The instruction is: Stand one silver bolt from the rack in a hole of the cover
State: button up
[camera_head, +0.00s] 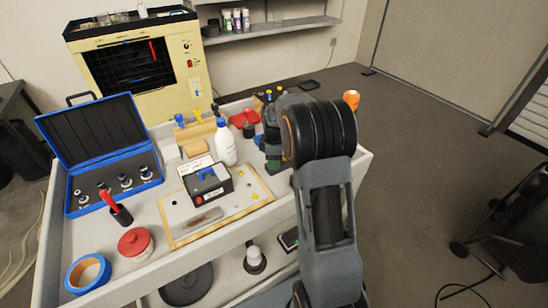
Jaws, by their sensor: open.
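A pale flat panel (181,210) with a wooden edge lies on the cart top, with small holes and yellow spots on it; it looks like the cover. A small black box (218,188) with a pale top and a blue piece stands on it. An open blue case (76,208) at left holds several small silver and black parts; I cannot tell whether these are the bolts or the case is the rack. My gripper (272,160) appears to point down at the cart's far right, beyond the panel, partly hidden by my arm. It looks open, with nothing clearly held.
A white bottle (226,146) stands behind the panel. A yellow cabinet (195,75) stands behind. Floor at right is partly clear.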

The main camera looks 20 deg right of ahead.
grip_shut()
dwell(0.3)
jog(key=shift+r, duration=0.2)
jog(key=shift+r+p, duration=1.4)
jog(key=shift+r, duration=0.1)
jog(key=shift+r, duration=0.15)
jog(key=shift+r+p, duration=1.6)
jog(key=shift+r, duration=0.3)
